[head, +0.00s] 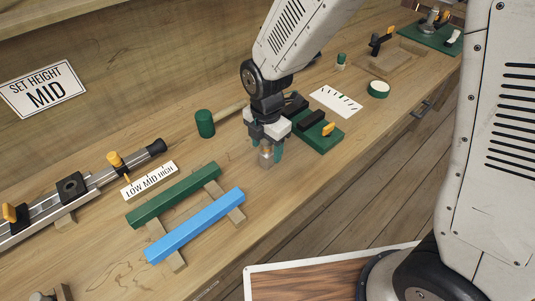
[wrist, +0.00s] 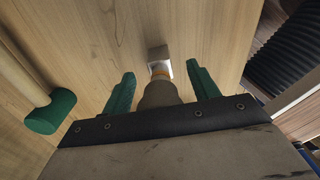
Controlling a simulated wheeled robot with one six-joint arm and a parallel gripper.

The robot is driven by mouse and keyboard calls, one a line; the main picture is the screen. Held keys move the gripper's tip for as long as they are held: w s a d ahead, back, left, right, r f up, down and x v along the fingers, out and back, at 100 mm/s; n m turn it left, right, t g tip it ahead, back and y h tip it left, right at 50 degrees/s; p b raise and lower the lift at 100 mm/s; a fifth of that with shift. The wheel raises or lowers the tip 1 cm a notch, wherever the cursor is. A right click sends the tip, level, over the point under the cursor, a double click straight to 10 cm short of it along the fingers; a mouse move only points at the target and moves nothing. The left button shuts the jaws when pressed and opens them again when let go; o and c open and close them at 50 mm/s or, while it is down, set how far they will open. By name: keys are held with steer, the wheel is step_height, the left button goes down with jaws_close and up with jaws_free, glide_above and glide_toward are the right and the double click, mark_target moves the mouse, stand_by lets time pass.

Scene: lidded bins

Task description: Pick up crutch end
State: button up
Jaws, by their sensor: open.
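My gripper (head: 266,151) is low over the middle of the bench, its green fingers pointing down. In the wrist view the gripper (wrist: 161,70) has its fingers wide apart. A small upright piece (wrist: 159,92), apparently the crutch end, sits between them, with a grey-brown body, a tan band and a pale square part at its far side. Gaps show between it and both fingers. In the head view the small piece (head: 266,161) is partly hidden by the fingers. A silver rail (head: 95,182) with a black tip (head: 156,147) and yellow clamps lies at left.
A green-headed mallet (head: 205,124) lies left of my gripper, also in the wrist view (wrist: 50,112). A green bar (head: 173,195) and blue bar (head: 195,226) rest on wooden strips in front left. A green block (head: 322,138) with a yellow lever is close at right.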

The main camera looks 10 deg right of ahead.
steer(key=c, duration=1.2)
